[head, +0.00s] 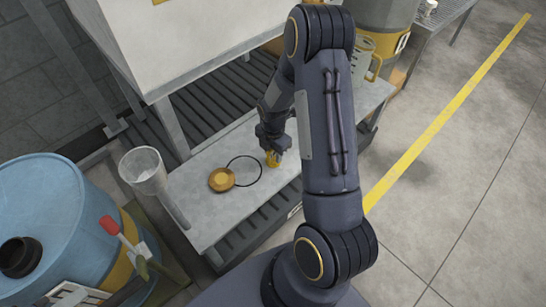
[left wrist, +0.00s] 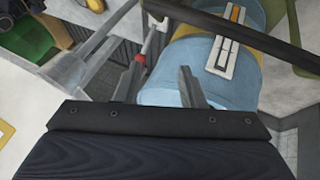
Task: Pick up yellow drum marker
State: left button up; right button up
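A small yellow object (head: 273,159), which looks like the yellow drum marker, is at the fingertips of my right gripper (head: 271,146) over the grey bench top. The gripper points down at it and partly covers it. At this size I cannot tell whether the fingers are closed on it or only around it. My left gripper (left wrist: 160,88) shows in the left wrist view with its two fingers apart and nothing between them. It is near the blue drum (left wrist: 180,72).
A gold round lid (head: 221,180) and a black ring (head: 244,171) lie on the bench top (head: 205,216). The blue drum (head: 40,205) is at left. Open floor lies right.

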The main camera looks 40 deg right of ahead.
grip_shut()
dwell(0.4)
